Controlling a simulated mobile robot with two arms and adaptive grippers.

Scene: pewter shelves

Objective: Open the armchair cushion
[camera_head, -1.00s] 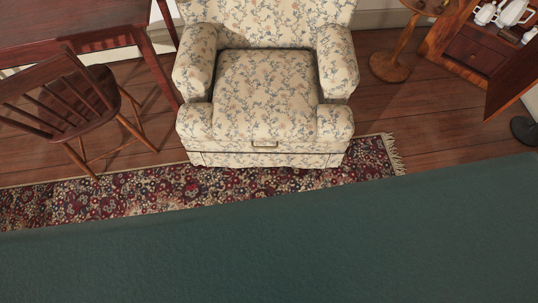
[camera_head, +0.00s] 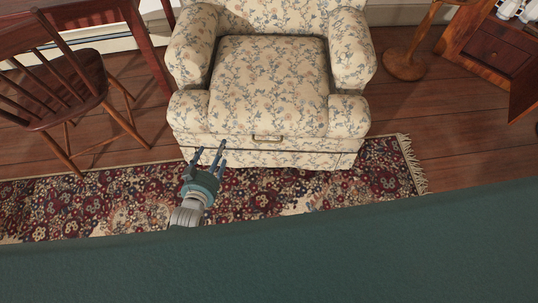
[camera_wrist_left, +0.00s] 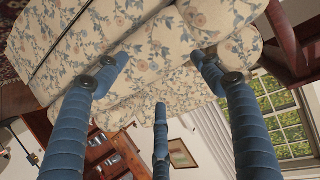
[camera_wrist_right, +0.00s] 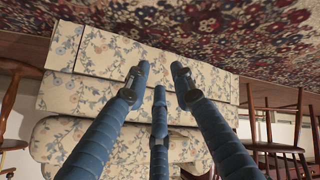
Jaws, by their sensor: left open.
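The cream floral armchair (camera_head: 265,20) faces me in the head view. Its seat cushion (camera_head: 266,80) lies flat between the arms. A small metal handle (camera_head: 267,138) is on the front panel below the cushion, above a dark seam. My left gripper (camera_head: 209,158) is low in front of the chair, left of the handle and apart from it. Its blue fingers are spread and empty; they also show in the left wrist view (camera_wrist_left: 159,80), with floral fabric beyond. My right gripper (camera_wrist_right: 160,78) shows only in its wrist view, fingers apart and empty, facing the chair's lower front.
A patterned rug (camera_head: 290,190) lies under and before the chair. A wooden chair (camera_head: 60,90) and a table (camera_head: 100,12) stand at the left. A round-based wooden stand (camera_head: 404,64) and a cabinet (camera_head: 490,45) stand at the right. Floor between armchair and stand is clear.

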